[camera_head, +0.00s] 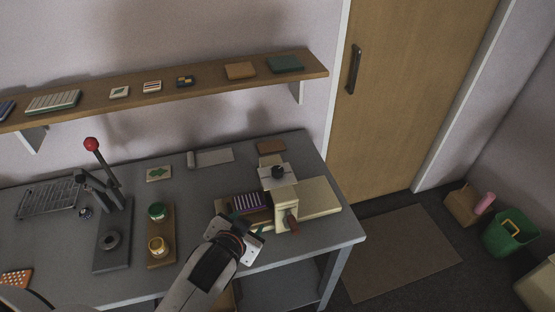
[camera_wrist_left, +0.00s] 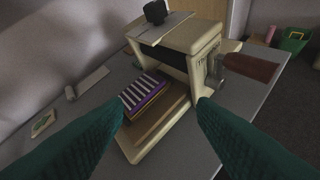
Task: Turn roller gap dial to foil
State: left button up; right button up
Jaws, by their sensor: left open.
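The cream roller press (camera_head: 287,208) stands near the right end of the grey table; it also shows in the left wrist view (camera_wrist_left: 190,55). A black knob, seemingly the gap dial (camera_head: 278,171), sits on a pale plate on its top; it is partly cut off in the wrist view (camera_wrist_left: 155,11). The dial's markings are too small to read. My left gripper (camera_head: 246,221) is open and empty, in front of the press and below the dial. Its green fingers are spread toward the purple striped stack (camera_wrist_left: 143,95) on the press's bed. My right gripper is not in view.
A red-brown crank handle (camera_head: 291,222) sticks out from the press's side. A lever press with a red ball (camera_head: 91,144) and a wooden tray with two jars (camera_head: 160,236) stand to the left. A shelf (camera_head: 205,86) runs above. The table's front edge is close.

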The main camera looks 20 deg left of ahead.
pick_arm(q)
jog(key=w+d+r+m+t+h, duration=0.35)
jog(key=w+d+r+t, duration=0.2)
jog(key=r, duration=0.35)
jog(key=w+d+r+m+t+h, duration=0.2)
jog(key=w+d+r+m+t, duration=0.2)
jog(key=w+r, duration=0.3)
jog(key=s+d+r+m+g+h, duration=0.1)
jog(key=d+r+m+g+h, duration=0.3)
jog(key=d+m+g+h, duration=0.5)
jog(key=s+d+r+m+g+h, duration=0.25)
jog(key=d+r+m+h, duration=0.35)
jog(key=m, duration=0.7)
jog(key=m+g+y, duration=0.7)
jog(key=g+y, duration=0.2)
jog(key=y, duration=1.1)
send_near(277, 169)
jog(key=shift+m, duration=0.25)
notch_tip(277, 169, down, 9)
jog(key=p, duration=0.4)
jog(key=shift+s+a+r, duration=0.1)
jog(key=shift+r, duration=0.05)
